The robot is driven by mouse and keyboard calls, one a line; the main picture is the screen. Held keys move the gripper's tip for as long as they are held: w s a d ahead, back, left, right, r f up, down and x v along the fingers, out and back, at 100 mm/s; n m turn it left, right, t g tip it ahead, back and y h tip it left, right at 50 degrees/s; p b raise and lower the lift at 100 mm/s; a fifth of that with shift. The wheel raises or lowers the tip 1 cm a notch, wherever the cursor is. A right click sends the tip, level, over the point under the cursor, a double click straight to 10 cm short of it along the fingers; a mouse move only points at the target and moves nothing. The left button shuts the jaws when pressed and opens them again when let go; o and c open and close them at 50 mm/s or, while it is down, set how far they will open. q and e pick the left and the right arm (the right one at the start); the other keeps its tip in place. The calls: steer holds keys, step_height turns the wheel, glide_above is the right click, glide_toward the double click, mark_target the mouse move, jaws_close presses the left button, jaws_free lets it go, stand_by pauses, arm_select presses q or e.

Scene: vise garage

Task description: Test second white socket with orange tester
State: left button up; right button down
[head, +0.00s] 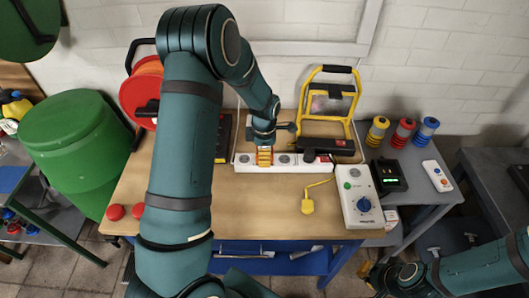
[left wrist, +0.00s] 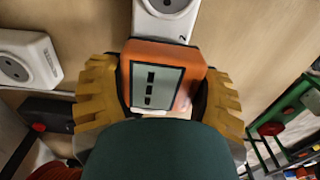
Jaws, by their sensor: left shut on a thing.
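In the head view, a white socket strip (head: 285,168) lies along the back of the wooden bench, with several round sockets. My left arm reaches over the bench, and my left gripper (head: 264,156) is at the left part of the strip. In the left wrist view, its yellow fingers are shut on the orange tester (left wrist: 190,58), which has a grey screen with dark bars. A white socket (left wrist: 168,6) shows just past the tester; whether the tester touches the strip is hidden. My right gripper (head: 374,276) is low at the right, apart from the bench; its opening is unclear.
A yellow work lamp (head: 328,98) and a red cable reel (head: 142,92) stand at the back. A yellow plug (head: 307,206) and a white box with a blue knob (head: 358,194) lie in front and right. The bench's front middle is clear. Another white socket (left wrist: 28,58) shows in the left wrist view.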

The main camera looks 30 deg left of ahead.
arm_select(q)
steer(key=shift+f, duration=0.4)
steer(key=o, duration=1.3)
step_height(320, 180, up, 12)
